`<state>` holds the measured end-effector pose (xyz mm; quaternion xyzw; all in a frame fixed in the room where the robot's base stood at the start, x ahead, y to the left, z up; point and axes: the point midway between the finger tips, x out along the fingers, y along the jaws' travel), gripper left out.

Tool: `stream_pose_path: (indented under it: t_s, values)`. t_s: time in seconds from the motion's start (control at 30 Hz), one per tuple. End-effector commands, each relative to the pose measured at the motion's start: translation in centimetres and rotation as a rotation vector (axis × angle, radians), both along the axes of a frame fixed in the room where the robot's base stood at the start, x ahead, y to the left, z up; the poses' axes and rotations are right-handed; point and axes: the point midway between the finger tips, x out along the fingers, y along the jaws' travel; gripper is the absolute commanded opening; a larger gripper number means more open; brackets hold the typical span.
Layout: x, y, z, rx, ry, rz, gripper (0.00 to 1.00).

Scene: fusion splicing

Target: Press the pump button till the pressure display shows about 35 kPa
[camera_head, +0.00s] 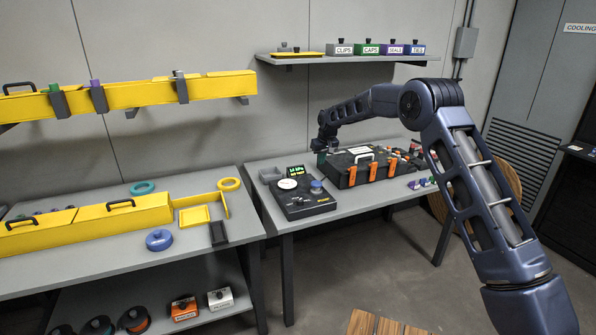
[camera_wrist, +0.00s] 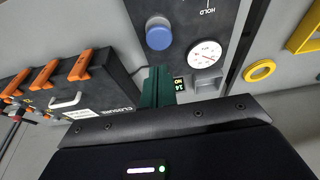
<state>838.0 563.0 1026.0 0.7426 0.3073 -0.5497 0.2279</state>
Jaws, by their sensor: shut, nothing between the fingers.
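The pump unit (camera_head: 305,207) is a dark box on the right-hand table. Its blue round pump button (camera_head: 316,186) also shows in the wrist view (camera_wrist: 159,34). Beside it is a white dial gauge (camera_head: 287,184), also in the wrist view (camera_wrist: 205,54). The small lit pressure display (camera_head: 296,170) is partly covered by my fingers in the wrist view (camera_wrist: 179,84); its digits look like 14 but are too small to be sure. My gripper (camera_head: 321,160) is shut and empty, its green fingers (camera_wrist: 157,72) apart from the button, above the unit's back edge.
A black case with orange latches (camera_head: 370,170) stands right beside the pump unit. A grey open tray (camera_head: 270,175) is at its back left. A shelf with labelled boxes (camera_head: 343,57) hangs above.

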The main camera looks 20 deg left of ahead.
Motion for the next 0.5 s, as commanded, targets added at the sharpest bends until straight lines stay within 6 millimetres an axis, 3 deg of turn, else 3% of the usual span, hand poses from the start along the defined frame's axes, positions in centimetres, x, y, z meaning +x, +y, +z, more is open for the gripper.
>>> stream_pose_path:
  t_s: [0.37,0.5]
  values:
    - [0.0,0.0,0.2,0.0,0.0,0.0,0.0]
    - [0.2,-0.3,2.4,0.001,0.002,0.0,0.0]
